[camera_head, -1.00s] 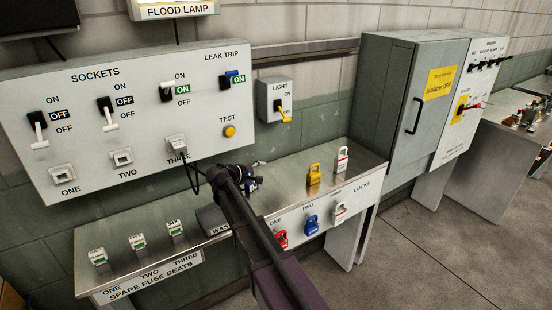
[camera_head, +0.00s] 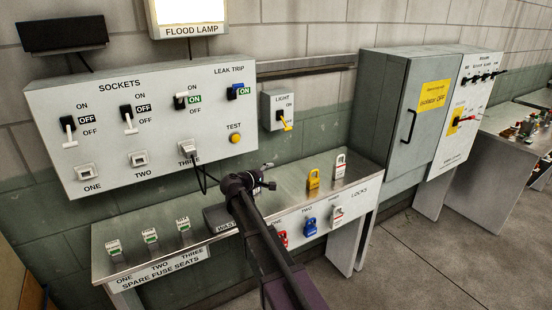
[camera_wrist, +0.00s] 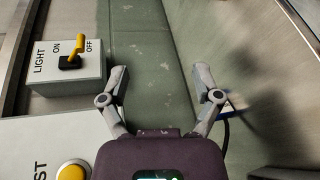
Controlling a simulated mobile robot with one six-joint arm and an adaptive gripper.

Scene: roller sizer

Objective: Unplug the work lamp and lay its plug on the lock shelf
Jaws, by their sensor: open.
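The panel's switch for THREE (camera_head: 180,100) shows a green ON label. Whether the plug belongs to the work lamp is not marked. The steel lock shelf (camera_head: 285,185) holds upright yellow and white padlocks on top, with more on its LOCKS front. My gripper (camera_head: 268,184) hovers over the shelf's left part, below and right of the plug. In the wrist view my gripper (camera_wrist: 160,76) is open and empty, facing the green wall.
A lit FLOOD LAMP (camera_head: 188,10) is above the panel. The LIGHT switch box (camera_head: 277,110) is on the wall, close to the left finger in the wrist view. Spare fuses (camera_head: 150,236) stand at the shelf's left. A grey cabinet (camera_head: 385,110) stands right. A cable (camera_wrist: 226,128) passes near the right finger.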

